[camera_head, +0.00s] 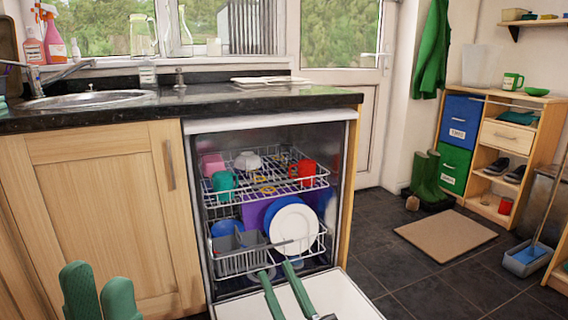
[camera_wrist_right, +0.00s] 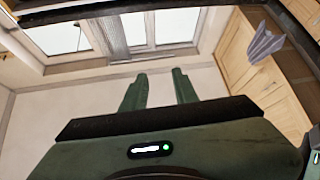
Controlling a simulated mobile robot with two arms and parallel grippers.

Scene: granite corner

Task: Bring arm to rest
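My left gripper (camera_head: 97,274) is at the bottom left of the head view, in front of the wooden cupboard door. Its two green fingers point up with a gap between them, and nothing shows between them. My right gripper (camera_head: 275,268) is in front of the dishwasher, overlapping its open door in the picture. Its two green fingers are apart. In the right wrist view the fingers of the right gripper (camera_wrist_right: 159,72) are clearly apart with only a pale surface behind them. Most of both arms is out of view.
The open dishwasher door (camera_head: 340,297) juts out low in front. The lower rack (camera_head: 238,262) holds plates; the upper rack (camera_head: 320,178) holds cups, including a red mug (camera_head: 303,172). The dark worktop (camera_head: 225,101) lies above. Floor at right is mostly clear around a mat (camera_head: 445,235).

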